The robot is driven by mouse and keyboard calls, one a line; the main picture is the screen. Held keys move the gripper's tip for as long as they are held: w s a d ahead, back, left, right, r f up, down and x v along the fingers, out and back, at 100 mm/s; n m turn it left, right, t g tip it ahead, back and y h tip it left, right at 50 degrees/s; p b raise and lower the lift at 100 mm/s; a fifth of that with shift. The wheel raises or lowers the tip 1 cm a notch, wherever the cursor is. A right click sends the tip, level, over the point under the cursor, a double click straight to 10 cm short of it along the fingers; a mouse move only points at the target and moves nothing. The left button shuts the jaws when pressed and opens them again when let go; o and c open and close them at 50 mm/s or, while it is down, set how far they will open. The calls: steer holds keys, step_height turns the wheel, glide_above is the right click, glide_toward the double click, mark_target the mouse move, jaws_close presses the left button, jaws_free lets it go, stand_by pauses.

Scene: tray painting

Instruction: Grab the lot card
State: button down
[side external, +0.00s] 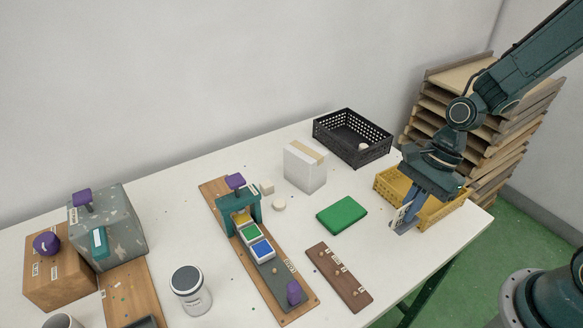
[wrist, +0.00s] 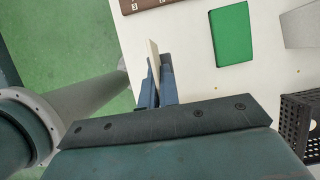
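The lot card (side external: 399,216) is a small pale card with dark print, in front of the yellow crate's near left side in the side view. My gripper (side external: 406,223) points down there with its blue fingers closed on the card. In the wrist view the card (wrist: 153,58) shows nearly edge-on, as a thin cream strip between the fingertips (wrist: 160,72). It sticks out beyond the fingers. The fingers hide part of it. I cannot tell whether its lower edge touches the table.
The yellow crate (side external: 448,213) is right behind my gripper at the table's right end. A green block (side external: 342,215), a brown pegged strip (side external: 339,277), a white box (side external: 304,168) and a black crate (side external: 381,148) stand nearby. A stack of wooden trays (side external: 480,125) rises behind.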

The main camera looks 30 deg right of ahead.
step_height(320, 180, up, 11)
steer(key=shift+f, duration=0.1)
stand_by(0.3)
steer(key=shift+w+d, duration=0.1)
stand_by(0.5)
